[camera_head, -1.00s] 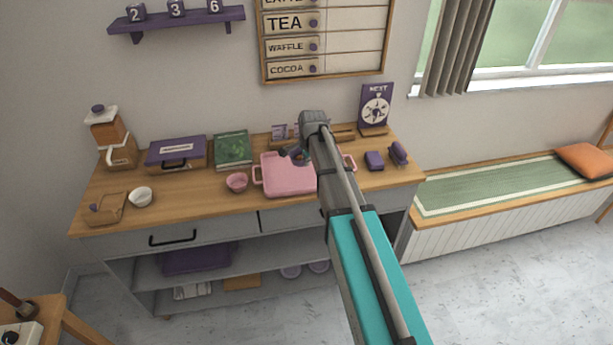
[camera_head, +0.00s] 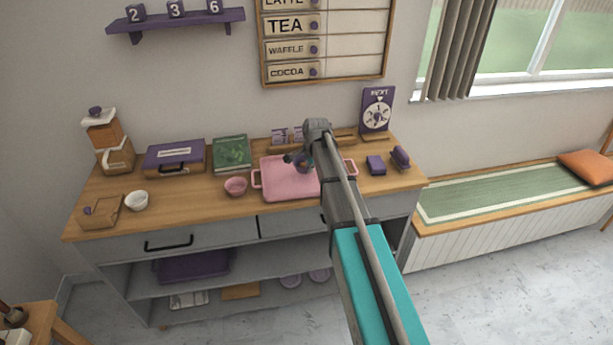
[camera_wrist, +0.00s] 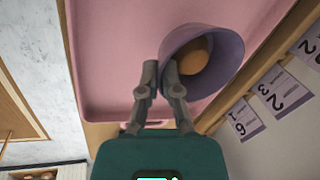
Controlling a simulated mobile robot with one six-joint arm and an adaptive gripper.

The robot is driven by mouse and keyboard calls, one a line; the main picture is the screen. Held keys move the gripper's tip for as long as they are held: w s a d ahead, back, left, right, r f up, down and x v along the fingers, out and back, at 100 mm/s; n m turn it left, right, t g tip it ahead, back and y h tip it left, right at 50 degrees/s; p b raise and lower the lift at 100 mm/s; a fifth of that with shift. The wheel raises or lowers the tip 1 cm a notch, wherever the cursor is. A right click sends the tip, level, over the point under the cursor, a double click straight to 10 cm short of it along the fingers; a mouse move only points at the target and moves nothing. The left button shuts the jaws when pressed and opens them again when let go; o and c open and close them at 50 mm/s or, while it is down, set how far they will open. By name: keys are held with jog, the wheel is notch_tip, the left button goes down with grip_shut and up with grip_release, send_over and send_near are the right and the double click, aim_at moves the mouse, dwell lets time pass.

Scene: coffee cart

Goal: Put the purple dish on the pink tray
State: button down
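The purple dish (camera_wrist: 225,62) is a round bowl with an orange-brown thing inside. It appears over the pink tray (camera_wrist: 110,50) in the wrist view, near one long edge. My gripper (camera_wrist: 161,68) has one finger on each side of the dish's near rim and looks closed on it. In the head view the tray (camera_head: 287,188) lies on the wooden counter, and the dish (camera_head: 305,168) is over its back part, partly hidden by my gripper. I cannot tell whether the dish touches the tray.
A pink bowl (camera_head: 236,186) stands just left of the tray. A white bowl (camera_head: 137,201), purple case (camera_head: 175,157) and green book (camera_head: 232,153) are farther left. Number cards (camera_wrist: 278,93) stand behind the tray.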

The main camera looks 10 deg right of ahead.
aim_at(309, 180)
jog(key=shift+w+d+f+b, duration=0.2)
jog(key=shift+w+f+b, duration=0.2)
jog(key=shift+f+b, duration=1.45)
jog(key=shift+f, duration=0.1)
jog(key=shift+s, duration=0.1)
jog(key=c, duration=0.8)
grip_release()
jog(key=shift+r, duration=0.15)
jog(key=p+v, duration=1.1)
jog(key=shift+r+p, duration=0.35)
jog(key=shift+s, duration=0.15)
